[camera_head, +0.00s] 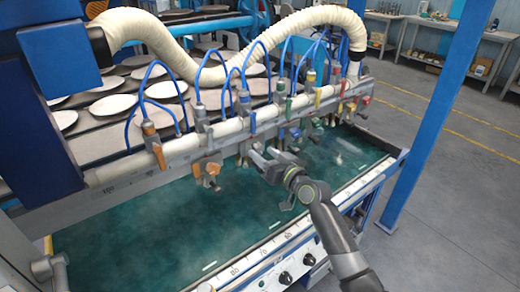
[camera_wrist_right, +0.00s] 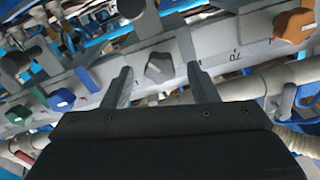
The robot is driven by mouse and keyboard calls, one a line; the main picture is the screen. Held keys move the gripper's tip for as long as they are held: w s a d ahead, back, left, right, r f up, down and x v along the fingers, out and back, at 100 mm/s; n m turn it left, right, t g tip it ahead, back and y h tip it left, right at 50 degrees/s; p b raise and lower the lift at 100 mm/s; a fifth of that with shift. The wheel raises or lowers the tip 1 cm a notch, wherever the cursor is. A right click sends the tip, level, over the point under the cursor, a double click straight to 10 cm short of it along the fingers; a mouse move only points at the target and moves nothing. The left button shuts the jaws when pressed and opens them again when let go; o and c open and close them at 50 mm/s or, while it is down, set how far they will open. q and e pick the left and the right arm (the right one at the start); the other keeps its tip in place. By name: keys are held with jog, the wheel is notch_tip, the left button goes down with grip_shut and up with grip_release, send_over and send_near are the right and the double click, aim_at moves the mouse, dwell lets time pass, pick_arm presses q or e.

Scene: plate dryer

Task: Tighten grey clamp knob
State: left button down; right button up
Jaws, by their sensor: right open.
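A dark grey clamp knob (camera_wrist_right: 158,68) sits on the light grey rail (camera_wrist_right: 225,45) in the right wrist view. My right gripper (camera_wrist_right: 161,84) is open, with one finger on each side of the knob in that view. I cannot tell whether the fingers touch it. In the head view my right gripper (camera_head: 268,158) is at the front of the clamp rail, above the green bed, and the grey knob cannot be made out there. My left gripper is not in view.
An orange knob (camera_wrist_right: 296,24) is to the right on the rail; blue (camera_wrist_right: 62,98) and green (camera_wrist_right: 20,115) knobs are to the left. Blue hoses (camera_head: 128,130) and a cream hose (camera_head: 180,55) run above the rail. The green bed (camera_head: 130,225) is largely clear.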

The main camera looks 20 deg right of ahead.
jog(key=shift+x, duration=1.4)
jog(key=c, duration=1)
jog(key=shift+o, duration=0.2)
